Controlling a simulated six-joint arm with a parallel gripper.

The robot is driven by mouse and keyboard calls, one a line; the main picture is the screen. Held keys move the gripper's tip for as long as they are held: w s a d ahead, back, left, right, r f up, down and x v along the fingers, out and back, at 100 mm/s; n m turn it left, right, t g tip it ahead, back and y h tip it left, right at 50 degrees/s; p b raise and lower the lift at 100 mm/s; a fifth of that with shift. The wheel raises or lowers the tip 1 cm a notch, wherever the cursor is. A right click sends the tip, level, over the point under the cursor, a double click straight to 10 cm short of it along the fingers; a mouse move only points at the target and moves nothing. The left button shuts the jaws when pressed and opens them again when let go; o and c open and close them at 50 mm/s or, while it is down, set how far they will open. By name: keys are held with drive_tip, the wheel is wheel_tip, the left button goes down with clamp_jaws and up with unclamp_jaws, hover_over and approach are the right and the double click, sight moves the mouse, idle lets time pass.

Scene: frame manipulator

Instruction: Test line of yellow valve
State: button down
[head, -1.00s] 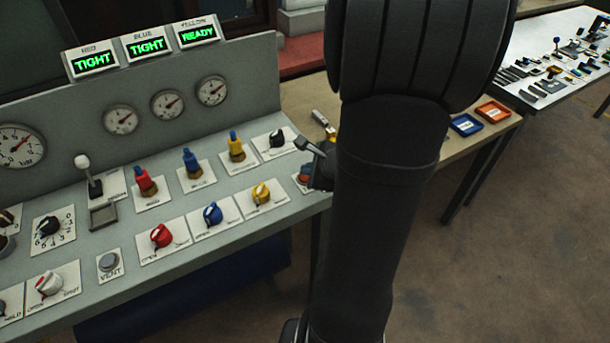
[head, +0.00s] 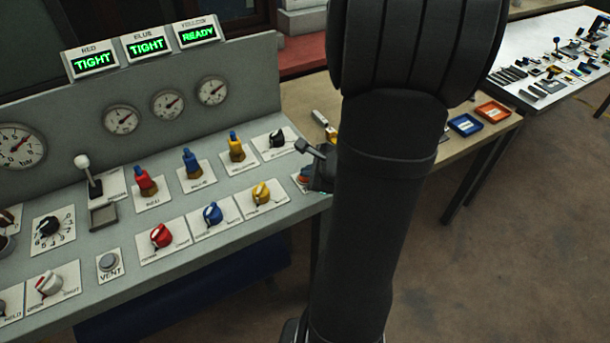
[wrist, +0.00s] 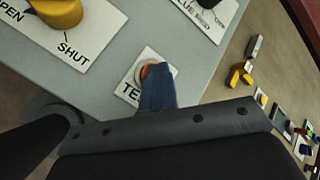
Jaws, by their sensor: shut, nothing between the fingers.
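The yellow valve knob (head: 262,193) sits on a white plate on the sloped console, at the right end of the row after the red and blue knobs. The wrist view shows part of it at top left (wrist: 58,12), near the word SHUT. The orange-red test button (head: 303,179) is at the console's right corner; its label is partly hidden. My gripper (wrist: 157,90) is shut and empty, its blue fingertips over the button (wrist: 146,71) and covering much of it. I cannot tell whether they touch. The yellow display (head: 198,33) reads READY.
The red display (head: 93,62) and blue display (head: 146,46) read TIGHT. A wooden bench with blue (head: 465,125) and orange (head: 493,111) trays lies to the right.

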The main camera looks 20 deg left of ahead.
drive_tip(key=shift+r, duration=0.8)
drive_tip(key=shift+r, duration=2.5)
drive_tip(key=shift+f, duration=0.1)
wheel_tip(320, 180, up, 4)
